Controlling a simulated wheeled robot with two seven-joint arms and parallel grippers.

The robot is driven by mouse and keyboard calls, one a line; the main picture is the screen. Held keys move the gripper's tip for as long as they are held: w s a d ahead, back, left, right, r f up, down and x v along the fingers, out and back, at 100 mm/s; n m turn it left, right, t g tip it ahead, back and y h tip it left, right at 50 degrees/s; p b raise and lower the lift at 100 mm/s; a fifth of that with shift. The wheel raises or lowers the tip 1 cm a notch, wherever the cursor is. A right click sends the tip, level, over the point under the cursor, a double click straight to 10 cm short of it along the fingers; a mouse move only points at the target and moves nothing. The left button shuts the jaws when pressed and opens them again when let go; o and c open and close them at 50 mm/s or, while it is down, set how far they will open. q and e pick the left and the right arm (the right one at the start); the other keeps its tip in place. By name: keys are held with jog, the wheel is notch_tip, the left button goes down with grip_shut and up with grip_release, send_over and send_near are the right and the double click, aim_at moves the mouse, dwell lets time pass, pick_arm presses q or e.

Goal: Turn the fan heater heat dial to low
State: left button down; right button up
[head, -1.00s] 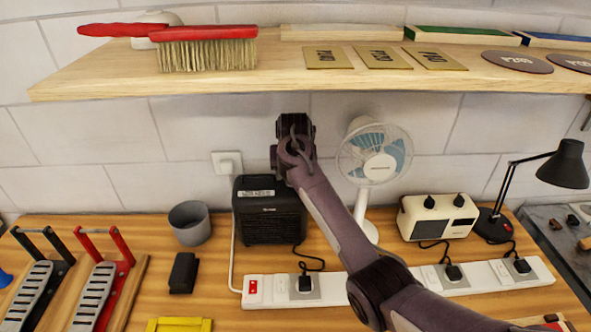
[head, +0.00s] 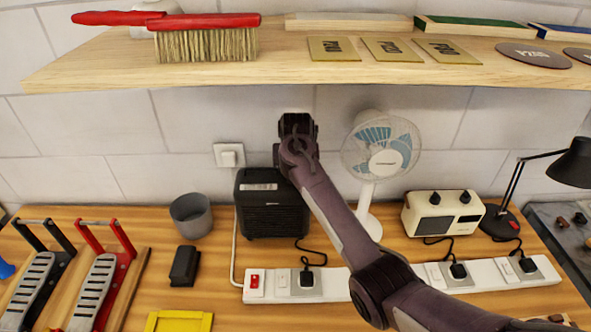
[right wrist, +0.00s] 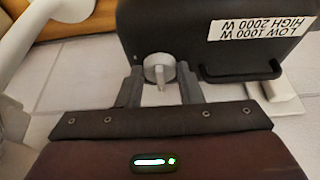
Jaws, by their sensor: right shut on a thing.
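The fan heater (head: 273,205) is a black box with a front grille, standing on the bench against the wall. In the right wrist view its black casing (right wrist: 185,25) carries a white label reading LOW 1000 W and HIGH 2000 W. The grey heat dial (right wrist: 158,68) has a raised pointer bar. My right gripper (right wrist: 160,82) is shut on the dial, with one finger on each side of it. In the head view my right arm reaches over the heater's top, and the dial is hidden there. My left gripper is not in view.
A white desk fan (head: 382,150) stands just right of my right arm. A white power strip (head: 420,278) runs in front of the heater. A grey cup (head: 191,216) stands to the left. A wooden shelf (head: 200,75) overhangs above. A cream radio-like box (head: 442,213) sits at right.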

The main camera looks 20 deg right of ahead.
jog(key=shift+m, duration=0.3)
jog(key=m+h, duration=0.1)
jog(key=m, duration=0.1)
jog(key=m+g, duration=0.1)
jog(key=m, duration=0.1)
jog(key=shift+w+a+h, duration=0.15)
jog(key=shift+a+h, duration=0.05)
jog(key=shift+h, duration=0.2)
jog(key=m, duration=0.3)
jog(key=shift+w+a+g+h, duration=0.1)
jog(key=shift+a+g+h, duration=0.05)
jog(key=shift+g+h, duration=0.2)
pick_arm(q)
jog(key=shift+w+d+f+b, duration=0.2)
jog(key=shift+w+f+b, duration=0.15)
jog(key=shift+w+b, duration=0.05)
pick_arm(e)
jog(key=shift+w+m+g+h, duration=0.1)
jog(key=shift+m+g+h, duration=0.4)
jog(key=shift+m, duration=1.3)
jog(key=shift+g+y, duration=0.25)
jog(key=o, duration=1)
jog(key=shift+f, duration=0.1)
